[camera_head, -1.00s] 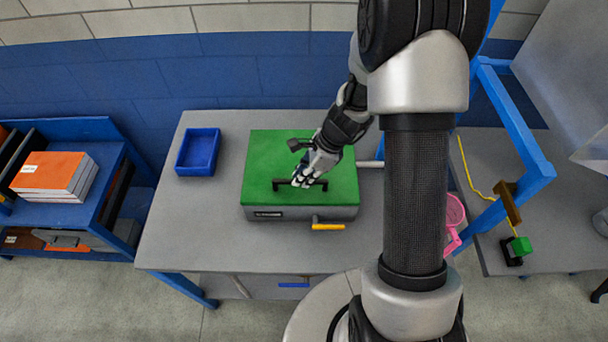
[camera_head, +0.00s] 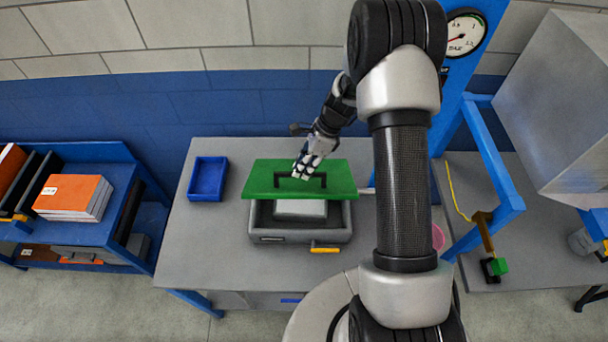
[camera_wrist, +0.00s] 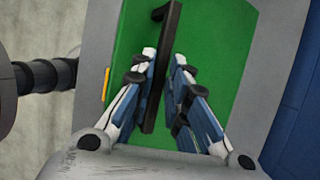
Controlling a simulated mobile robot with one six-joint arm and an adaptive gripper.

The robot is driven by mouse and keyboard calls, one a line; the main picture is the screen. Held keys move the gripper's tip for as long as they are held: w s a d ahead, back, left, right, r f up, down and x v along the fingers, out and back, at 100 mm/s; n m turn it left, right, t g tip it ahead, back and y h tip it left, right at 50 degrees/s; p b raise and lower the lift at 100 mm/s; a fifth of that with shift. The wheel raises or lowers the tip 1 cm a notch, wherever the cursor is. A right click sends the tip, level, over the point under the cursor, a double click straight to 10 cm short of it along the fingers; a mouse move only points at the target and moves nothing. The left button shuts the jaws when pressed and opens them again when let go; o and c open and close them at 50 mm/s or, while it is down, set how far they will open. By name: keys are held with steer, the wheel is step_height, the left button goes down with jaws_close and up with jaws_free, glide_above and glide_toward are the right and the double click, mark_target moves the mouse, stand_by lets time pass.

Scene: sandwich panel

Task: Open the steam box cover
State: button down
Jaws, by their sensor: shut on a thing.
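The green steam box cover (camera_head: 335,181) is lifted off the front of the grey steam box (camera_head: 340,228), so the inside shows below its front edge. A pale block (camera_head: 301,208) is visible in the box. A black bar handle (camera_head: 284,180) sits on top of the cover. My gripper (camera_head: 303,175) is shut on this handle. In the wrist view my gripper (camera_wrist: 163,75) has a finger on each side of the black handle (camera_wrist: 172,25), above the green cover (camera_wrist: 220,40). The cover's rear edge is partly hidden by my arm.
A yellow lever (camera_head: 325,250) sticks out at the box's front. A blue tray (camera_head: 208,180) stands on the grey table (camera_head: 200,240) to the left. A blue frame (camera_head: 495,160) and a pressure gauge (camera_head: 465,32) are at the right.

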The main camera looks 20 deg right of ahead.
steer(key=w+d+r, duration=0.2)
steer(key=w, duration=0.6)
steer(key=w+d+r, duration=0.2)
steer(key=w+d, duration=0.1)
steer(key=w, duration=0.5)
steer(key=shift+w+d, duration=0.3)
steer(key=c, duration=2)
jaws_free()
steer(key=shift+o, duration=1.4)
steer(key=shift+w, duration=0.3)
steer(key=shift+o, duration=0.4)
steer(key=shift+r, duration=0.25)
